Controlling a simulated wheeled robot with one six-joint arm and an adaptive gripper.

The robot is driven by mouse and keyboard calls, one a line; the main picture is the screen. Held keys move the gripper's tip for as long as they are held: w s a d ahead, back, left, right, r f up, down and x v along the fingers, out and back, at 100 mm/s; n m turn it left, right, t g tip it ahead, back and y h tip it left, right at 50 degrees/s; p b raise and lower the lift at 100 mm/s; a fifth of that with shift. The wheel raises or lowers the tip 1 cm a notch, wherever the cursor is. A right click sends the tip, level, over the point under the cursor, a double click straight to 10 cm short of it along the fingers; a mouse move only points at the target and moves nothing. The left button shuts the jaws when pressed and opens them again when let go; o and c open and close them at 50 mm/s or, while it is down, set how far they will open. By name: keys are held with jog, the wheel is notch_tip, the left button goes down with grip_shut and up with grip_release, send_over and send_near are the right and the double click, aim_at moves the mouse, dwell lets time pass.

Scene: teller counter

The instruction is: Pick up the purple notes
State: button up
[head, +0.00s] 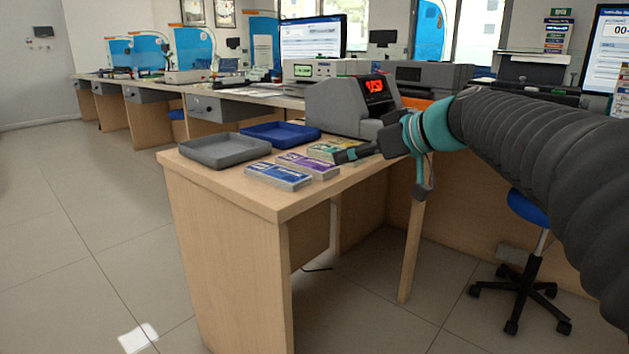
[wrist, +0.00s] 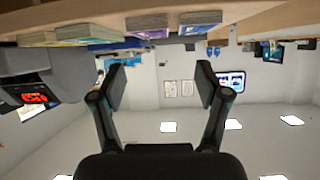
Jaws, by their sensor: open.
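The purple notes (head: 307,165) are a flat banded bundle lying on the wooden counter, between a blue bundle (head: 278,176) on the left and a green-yellow bundle (head: 328,149) on the right. My gripper (head: 350,155) is near the counter's right edge, to the right of the purple notes and apart from them, with its fingers pointing left. It partly covers the green-yellow bundle's right end in the head view. In the wrist view, my gripper (wrist: 160,82) is open with nothing between its fingers. Note bundles (wrist: 150,25) show upside down along the top there.
A grey tray (head: 211,152) and a blue tray (head: 281,134) lie behind the notes. A grey counting machine (head: 345,108) with a red display stands at the back, close to my gripper. Bare wood lies in front of the bundles. A blue stool (head: 530,207) stands at the right.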

jog(key=w, duration=0.2)
send_near(308, 162)
jog(key=shift+n+y, duration=0.4)
jog(key=x, duration=0.4)
jog(key=shift+a+r, duration=0.1)
jog(key=shift+r, duration=0.15)
jog(key=shift+d+f+x, duration=0.1)
jog(key=shift+f+x, duration=0.05)
jog(key=shift+x, duration=0.75)
jog(key=shift+d+f+x, duration=0.1)
jog(key=shift+f+x, duration=0.1)
jog(key=shift+x, duration=0.75)
jog(key=shift+d+f+x, duration=0.1)
jog(key=shift+f+x, duration=0.05)
jog(key=shift+x, duration=0.75)
jog(key=c, duration=1)
